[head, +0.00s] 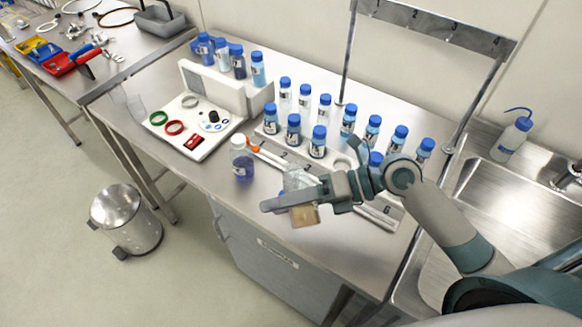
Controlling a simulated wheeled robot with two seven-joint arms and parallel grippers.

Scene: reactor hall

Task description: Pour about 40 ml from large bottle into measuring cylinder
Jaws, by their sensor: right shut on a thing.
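My right gripper (270,205) reaches in from the right and is shut on a clear vessel (304,217) with amber liquid in its lower part. The gripper fingers cross in front of the vessel and hide its middle. Its clear upper part shows behind the fingers. It looks close to upright, near the bench's front edge; I cannot tell whether its base touches the bench. A wide bottle (243,163) with purple-blue liquid and a pale top stands to its left, apart from the gripper. I cannot clearly make out a measuring cylinder. My left gripper is not in view.
Several blue-capped bottles (293,128) stand in rows behind the gripper. A white tray (215,137) with rings is at left. A metal rack frame (345,60) rises at the back, with a sink (530,180) at right. A bin (127,218) stands on the floor.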

